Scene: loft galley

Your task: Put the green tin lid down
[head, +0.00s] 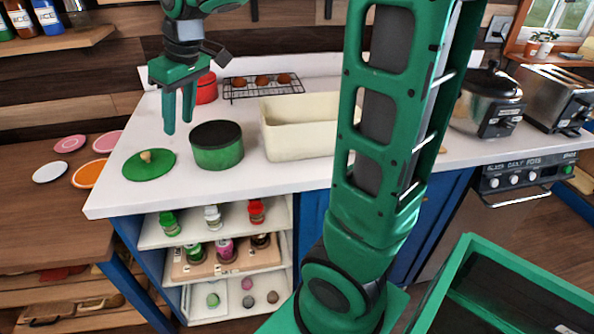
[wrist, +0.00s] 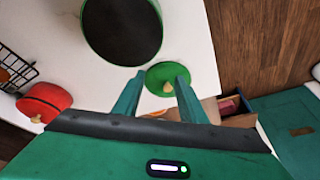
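The green tin lid (head: 138,169) lies flat on the white counter, left of the green tin, with its tan knob (head: 147,156) upward. The lid also shows in the wrist view (wrist: 160,70), beyond and between my fingertips. The green tin (head: 217,154) stands upright beside it with a dark top; it shows large in the wrist view (wrist: 122,28). My gripper (head: 179,126) points down above the counter, behind the lid and apart from it. Its two fingers are spread with nothing between them in the wrist view (wrist: 159,82).
A cream bin (head: 300,142) stands right of the tin. A red pot (head: 206,90) and a wire rack (head: 262,88) are behind. The counter's left edge (head: 104,190) is close to the lid. Coloured discs (head: 88,174) lie on the lower wooden surface at left.

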